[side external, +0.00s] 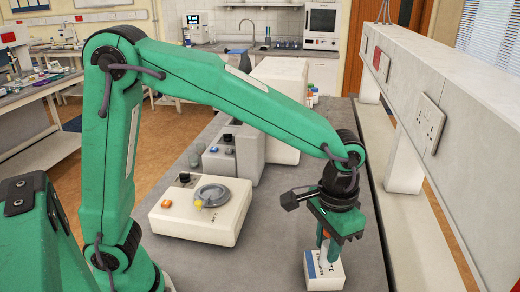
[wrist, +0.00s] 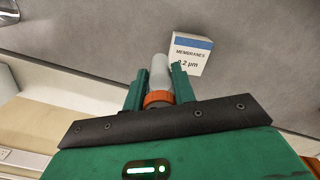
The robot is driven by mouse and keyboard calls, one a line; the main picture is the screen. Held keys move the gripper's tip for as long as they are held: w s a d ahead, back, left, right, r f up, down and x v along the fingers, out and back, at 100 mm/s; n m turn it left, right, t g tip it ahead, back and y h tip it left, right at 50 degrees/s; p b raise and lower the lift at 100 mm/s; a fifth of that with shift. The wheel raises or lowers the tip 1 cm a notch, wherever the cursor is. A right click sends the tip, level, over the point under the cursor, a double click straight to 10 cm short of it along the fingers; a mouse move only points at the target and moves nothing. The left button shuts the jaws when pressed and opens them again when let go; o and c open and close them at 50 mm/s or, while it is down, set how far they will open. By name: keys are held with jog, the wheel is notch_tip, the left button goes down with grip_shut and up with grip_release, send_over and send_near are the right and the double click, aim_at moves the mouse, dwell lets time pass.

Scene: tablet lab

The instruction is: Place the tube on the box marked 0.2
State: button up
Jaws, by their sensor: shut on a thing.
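The tube (wrist: 160,74) has a pale translucent body and an orange cap. My gripper (wrist: 157,82) is shut on it near the cap, with the body pointing away from my wrist. In the side view the tube (side external: 325,247) hangs roughly upright below my gripper (side external: 332,236), partly hidden by the fingers. In the wrist view the box is right of the tube.
A white balance with a round grey pan (side external: 212,193) stands on the grey bench left of my gripper. A grey instrument (side external: 225,160) is behind it. A pale wall unit with sockets (side external: 430,115) runs along the right. The bench between balance and box is clear.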

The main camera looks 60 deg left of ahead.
jog(key=shift+w+a+f, duration=0.75)
jog(key=shift+w+f, duration=0.2)
jog(key=shift+f, duration=0.5)
jog(key=shift+w+a+f, duration=0.8)
jog(key=shift+w+f, duration=0.2)
jog(key=shift+f, duration=0.4)
jog(key=shift+w+a+f, duration=0.75)
jog(key=shift+w+f, duration=0.2)
jog(key=shift+f, duration=0.5)
jog(key=shift+f, duration=0.15)
jog(key=o, duration=1)
notch_tip(320, 180, up, 12)
jog(key=shift+r, duration=0.2)
jog(key=shift+a, duration=0.1)
